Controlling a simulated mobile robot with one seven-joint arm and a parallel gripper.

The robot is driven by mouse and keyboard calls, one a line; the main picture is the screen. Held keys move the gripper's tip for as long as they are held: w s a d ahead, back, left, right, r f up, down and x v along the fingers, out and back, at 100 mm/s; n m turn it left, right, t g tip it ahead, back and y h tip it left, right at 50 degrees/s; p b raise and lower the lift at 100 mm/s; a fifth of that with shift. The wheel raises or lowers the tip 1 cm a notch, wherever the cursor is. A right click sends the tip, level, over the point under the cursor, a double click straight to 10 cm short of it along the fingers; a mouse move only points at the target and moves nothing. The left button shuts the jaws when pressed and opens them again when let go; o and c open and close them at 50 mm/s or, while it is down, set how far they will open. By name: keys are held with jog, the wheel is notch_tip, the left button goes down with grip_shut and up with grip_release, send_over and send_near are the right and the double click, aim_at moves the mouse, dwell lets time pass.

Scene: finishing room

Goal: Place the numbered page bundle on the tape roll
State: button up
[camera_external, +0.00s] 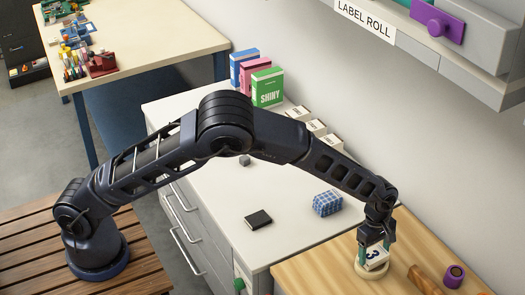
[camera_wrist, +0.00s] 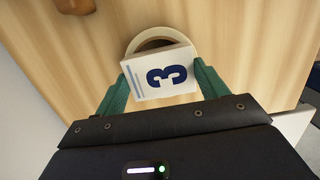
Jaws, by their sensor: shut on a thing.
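The numbered page bundle (camera_external: 375,257) is a white block with a dark blue 3 on its top face. My gripper (camera_external: 374,250) is shut on it, with a green finger on each side; the bundle also shows between the fingers in the wrist view (camera_wrist: 160,74). The tape roll (camera_external: 366,271) is a pale tan ring on the wooden table, directly beneath the bundle. In the wrist view its rim (camera_wrist: 150,40) shows behind the bundle, which covers most of it. I cannot tell whether the bundle touches the roll.
A purple roll (camera_external: 454,276) and a brown wooden piece (camera_external: 425,280) are right of the tape roll on the wooden table (camera_external: 325,271). A blue checked block (camera_external: 327,203) and a black flat item (camera_external: 258,219) lie on the white counter. Several boxes stand at the wall.

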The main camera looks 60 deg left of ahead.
aim_at(367, 246)
jog(key=shift+f, duration=0.2)
jog(key=o, duration=1)
jog(key=shift+r, duration=0.1)
notch_tip(367, 246, up, 12)
jog(key=a, duration=0.2)
jog(key=s+a+r+m+t+h, duration=0.1)
jog(key=s+a+r+m, duration=0.3)
jog(key=s+a+r, duration=0.65)
jog(key=s+a+r+m+t, duration=0.1)
jog(key=s+a+r+m, duration=0.3)
jog(key=s+a+r, duration=0.7)
jog(key=s+a+m+t+y, duration=0.1)
jog(key=s+a+m, duration=0.4)
jog(key=s, duration=0.8)
jog(key=s+a+r+m+t+y, duration=0.1)
jog(key=s+a+m, duration=0.4)
jog(key=s+a, duration=0.6)
jog(key=s, duration=0.2)
jog(key=shift+s+a+r+t+y, duration=0.2)
jog(key=shift+s+r+t+y, duration=0.1)
jog(key=shift+s+y, duration=0.1)
